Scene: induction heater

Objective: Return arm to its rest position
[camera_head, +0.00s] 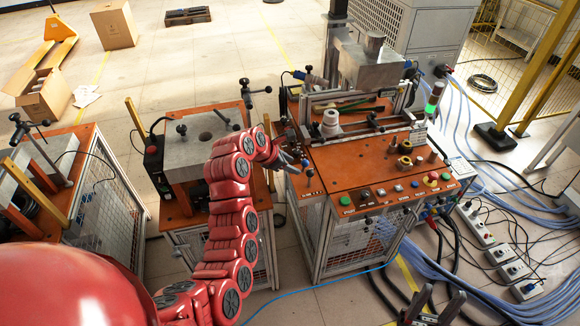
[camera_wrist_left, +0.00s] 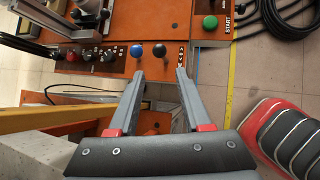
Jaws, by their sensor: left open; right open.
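My left arm is red and segmented, and it rises from the lower left in the head view. My left gripper (camera_head: 294,158) is at the left edge of the orange-topped heater station (camera_head: 335,172). In the left wrist view my left gripper (camera_wrist_left: 160,76) has its two fingers apart with nothing between them. Beyond its fingertips are a blue button (camera_wrist_left: 158,50) and a black knob (camera_wrist_left: 136,51) on the orange panel. My right gripper (camera_head: 432,306) shows only by its dark fingers at the bottom edge of the head view, spread and empty, over the floor.
A smaller orange-topped stand (camera_head: 180,222) with a metal block is left of the heater station. The heater's front panel has a green button (camera_head: 345,200) and a red emergency button (camera_head: 432,177). Cables and power strips (camera_head: 500,254) cover the floor at right.

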